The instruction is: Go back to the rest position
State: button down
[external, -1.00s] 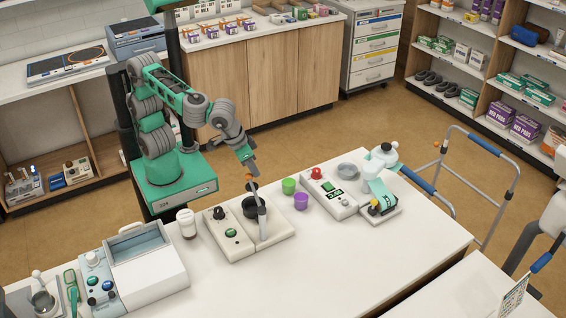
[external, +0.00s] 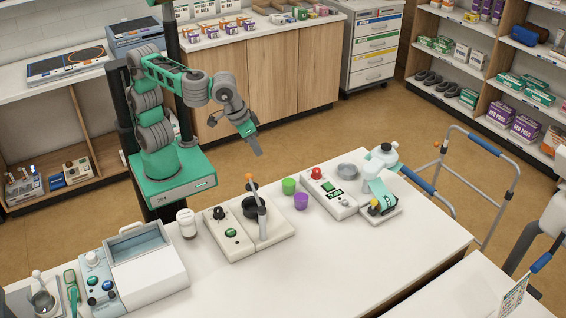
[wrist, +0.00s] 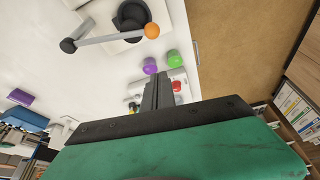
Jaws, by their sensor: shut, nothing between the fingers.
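My gripper (external: 257,150) is shut and empty, raised in the air above the back edge of the white table. In the wrist view its shut fingers (wrist: 157,95) point toward the table. Below and in front of it stands a beige device with a dark round bowl and a lever with an orange knob (external: 249,177). The knob also shows in the wrist view (wrist: 152,30), apart from my fingers.
A green cup (external: 288,186) and a purple cup (external: 301,201) stand right of the lever device. A device with a red button (external: 316,173) is further right. A white jar (external: 186,224) stands to the left. The floor behind the table is clear.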

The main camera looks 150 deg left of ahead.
jog(key=shift+v, duration=0.95)
jog(key=s+d+f+m+t+h, duration=0.1)
jog(key=s+d+f+m, duration=0.1)
jog(key=d+f+m, duration=0.2)
jog(key=s+d+f+m+t+h, duration=0.1)
jog(key=s+d+f+m, duration=0.2)
jog(key=d+m, duration=0.3)
jog(key=s+d+f+m+t+h, duration=0.1)
jog(key=d+f+m, duration=0.5)
jog(key=d, duration=0.7)
jog(key=shift+s+h, duration=0.5)
jog(key=shift+s, duration=0.4)
jog(key=shift+f, duration=0.1)
